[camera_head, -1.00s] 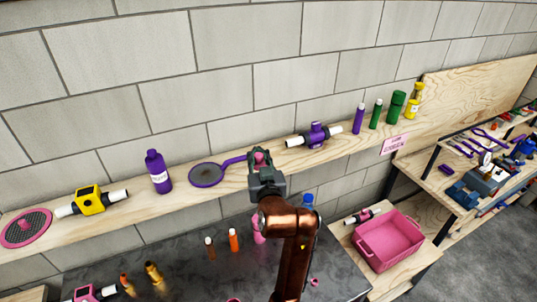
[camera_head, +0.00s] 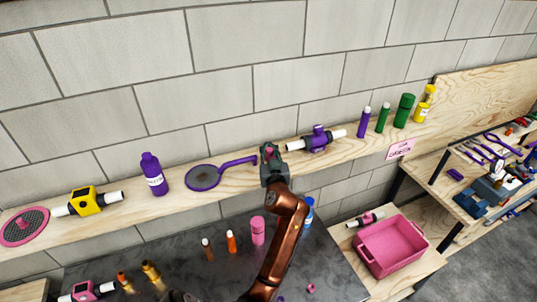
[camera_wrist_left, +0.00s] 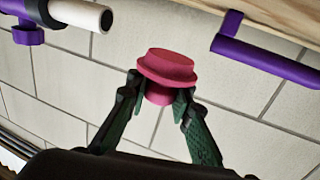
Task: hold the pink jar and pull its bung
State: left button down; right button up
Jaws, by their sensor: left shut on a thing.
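My left gripper (camera_head: 269,152) is shut on a pink bung (camera_head: 268,153), in front of the wall shelf between the purple strainer and the purple valve. In the left wrist view the bung (camera_wrist_left: 166,68) shows a wide flanged head and a narrower stem. The fingertips (camera_wrist_left: 160,98) grip it at the stem, and nothing else hangs from it. A pink jar (camera_head: 258,231) stands upright on the dark bench, left of my left arm and apart from the gripper. Its mouth is too small to make out. My right gripper is not recognisable in view.
The shelf holds a purple strainer (camera_head: 203,177), a purple bottle (camera_head: 153,175), a purple valve (camera_head: 317,138) and green bottles (camera_head: 404,110). On the dark bench (camera_head: 190,265) are orange and brown bottles (camera_head: 231,241). A pink crate (camera_head: 390,247) stands at right.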

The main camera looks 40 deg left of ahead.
aim_at(269, 156)
pick_arm(q)
jog(key=shift+w+a+f, duration=0.4)
jog(key=shift+a+f, duration=0.05)
jog(key=shift+f, duration=0.3)
jog(key=f, duration=0.1)
jog(key=f+p, duration=0.1)
jog(key=f, duration=0.1)
jog(key=shift+w+a, duration=0.15)
jog(key=shift+w, duration=0.05)
jog(key=shift+f, duration=0.55)
jog(key=c, duration=1.7)
grip_release()
pick_arm(e)
jog(key=shift+w+a+r, duration=0.2)
jog(key=shift+w+r, duration=0.05)
jog(key=shift+r, duration=0.15)
pick_arm(q)
jog(key=shift+r, duration=0.1)
